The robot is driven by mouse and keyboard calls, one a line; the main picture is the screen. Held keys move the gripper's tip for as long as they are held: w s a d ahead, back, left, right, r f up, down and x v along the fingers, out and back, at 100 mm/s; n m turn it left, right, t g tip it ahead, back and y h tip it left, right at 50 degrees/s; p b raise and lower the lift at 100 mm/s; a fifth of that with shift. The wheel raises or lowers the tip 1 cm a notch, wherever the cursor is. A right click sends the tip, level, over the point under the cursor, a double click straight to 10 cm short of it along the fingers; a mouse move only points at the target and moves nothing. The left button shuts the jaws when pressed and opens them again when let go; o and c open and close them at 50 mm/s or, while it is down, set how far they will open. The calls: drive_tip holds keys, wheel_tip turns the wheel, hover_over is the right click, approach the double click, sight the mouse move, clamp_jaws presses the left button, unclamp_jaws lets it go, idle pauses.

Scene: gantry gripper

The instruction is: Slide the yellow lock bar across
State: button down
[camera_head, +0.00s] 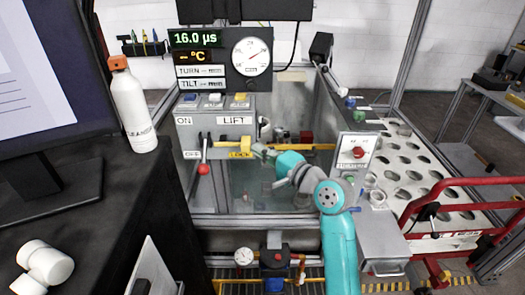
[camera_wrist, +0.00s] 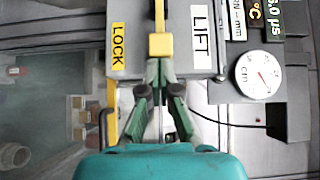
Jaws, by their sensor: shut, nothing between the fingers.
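The yellow lock bar's square block (camera_wrist: 160,45) sits in the wrist view between the LOCK label (camera_wrist: 118,42) and the LIFT label (camera_wrist: 200,30). A thin yellow strip runs up from it. In the head view the yellow lock bar (camera_head: 245,145) is on the front of the grey control box, above the yellow LOCK label (camera_head: 240,154). My gripper (camera_wrist: 159,64) is shut and empty, its fingertips right at the block's near end; I cannot tell whether they touch. In the head view my gripper (camera_head: 258,150) is just right of the bar.
A red-knobbed lever (camera_head: 203,168) hangs left of the LOCK label. A yellow rail (camera_head: 322,147) runs along the tank to the right, behind my arm. A round gauge (camera_head: 252,56) stands above. A white cleaner bottle (camera_head: 132,110) is on the dark desk at left.

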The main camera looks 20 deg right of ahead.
sight(243, 151)
drive_tip(key=shift+w+a, duration=0.25)
drive_tip(key=shift+a, duration=0.5)
drive_tip(key=shift+w+a, duration=0.25)
drive_tip(key=shift+a, duration=0.45)
drive_tip(key=shift+w+a, duration=0.25)
drive_tip(key=shift+a, duration=0.6)
